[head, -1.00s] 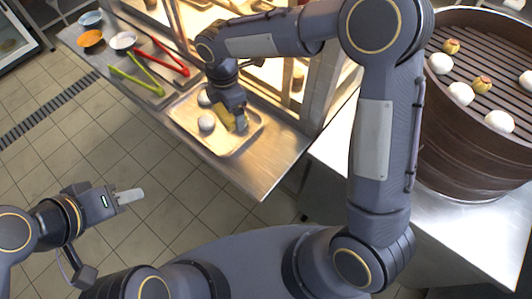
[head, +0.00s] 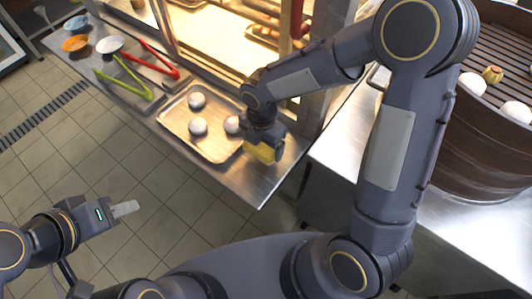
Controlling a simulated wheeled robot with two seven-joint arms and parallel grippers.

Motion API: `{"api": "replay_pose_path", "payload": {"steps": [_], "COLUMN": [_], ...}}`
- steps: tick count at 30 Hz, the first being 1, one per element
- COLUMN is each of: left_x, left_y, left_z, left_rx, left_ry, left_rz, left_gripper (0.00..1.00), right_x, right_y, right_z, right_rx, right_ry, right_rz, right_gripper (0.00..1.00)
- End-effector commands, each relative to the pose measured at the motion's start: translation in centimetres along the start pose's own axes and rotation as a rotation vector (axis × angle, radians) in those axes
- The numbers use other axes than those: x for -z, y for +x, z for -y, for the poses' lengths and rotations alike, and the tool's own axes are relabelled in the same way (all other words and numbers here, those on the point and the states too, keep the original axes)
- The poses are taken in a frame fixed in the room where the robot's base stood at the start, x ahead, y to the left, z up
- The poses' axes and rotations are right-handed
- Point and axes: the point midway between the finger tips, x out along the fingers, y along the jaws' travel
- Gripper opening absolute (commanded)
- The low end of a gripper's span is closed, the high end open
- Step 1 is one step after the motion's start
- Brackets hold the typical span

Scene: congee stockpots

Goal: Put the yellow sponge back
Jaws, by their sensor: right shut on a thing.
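The yellow sponge (head: 262,153) is at the right end of the steel counter, just right of the metal tray (head: 212,153). My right gripper (head: 266,145) is shut on it from above and partly hides it. I cannot tell whether the sponge touches the counter or is a little above it. My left gripper (head: 124,208) is over the tiled floor at the lower left, away from the counter, with nothing visible in it. Its fingers overlap in this view, so their opening does not show.
Three white buns (head: 198,126) are in the tray. Green tongs (head: 130,82), red tongs (head: 155,60) and small bowls (head: 75,43) are farther left. A lit cabinet (head: 225,30) stands behind. A large brown steamer (head: 480,130) with buns is at right. The counter's front right corner is clear.

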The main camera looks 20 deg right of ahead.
Motion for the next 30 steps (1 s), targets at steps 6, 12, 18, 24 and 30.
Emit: {"api": "replay_pose_path", "payload": {"steps": [6,12,18,24,30], "left_x": [-0.3,-0.5,-0.5,-0.6,-0.5], "left_y": [0.6,0.9,0.9,1.1,1.1], "left_z": [0.3,0.4,0.4,0.5,0.5], "left_rx": [0.000,0.000,0.000,0.000,0.000], "left_ry": [0.000,0.000,0.000,0.000,0.000], "left_rz": [0.000,0.000,0.000,0.000,0.000], "left_gripper": [0.36,0.36,0.36,0.36,0.36], "right_x": [-0.4,-0.4,-0.4,-0.4,-0.4], "right_y": [2.4,4.2,4.2,4.5,4.5], "right_z": [1.0,0.9,0.9,0.9,0.9], "right_rx": [0.002,-0.001,-0.002,-0.001,-0.001], "right_ry": [-0.002,0.000,0.000,0.000,0.000], "right_rz": [0.000,0.000,0.001,0.001,0.001], "right_gripper": [0.65,0.65,0.65,0.88,1.00]}}
